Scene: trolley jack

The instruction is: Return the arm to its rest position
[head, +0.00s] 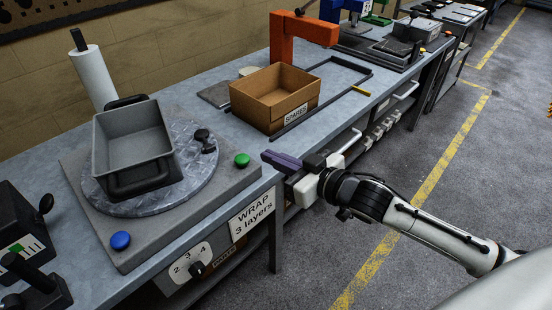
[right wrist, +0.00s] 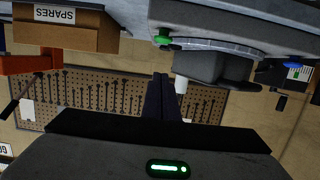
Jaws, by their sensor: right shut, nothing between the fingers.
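My right gripper (head: 283,162) is shut and empty at the front edge of the workbench, between the turntable station and the cardboard box. Its arm comes in from the right over the floor. In the right wrist view its dark fingers (right wrist: 158,98) are together, with nothing between them. The wrist view appears upside down, with the bench at the top. My left gripper is not in view.
A grey tray (head: 133,138) sits on the round turntable (head: 196,178). Green (head: 242,160) and blue (head: 121,240) buttons flank it. A SPARES box (head: 250,105) and an orange stand (head: 283,45) are beyond. The grey floor (head: 420,130) at right is clear.

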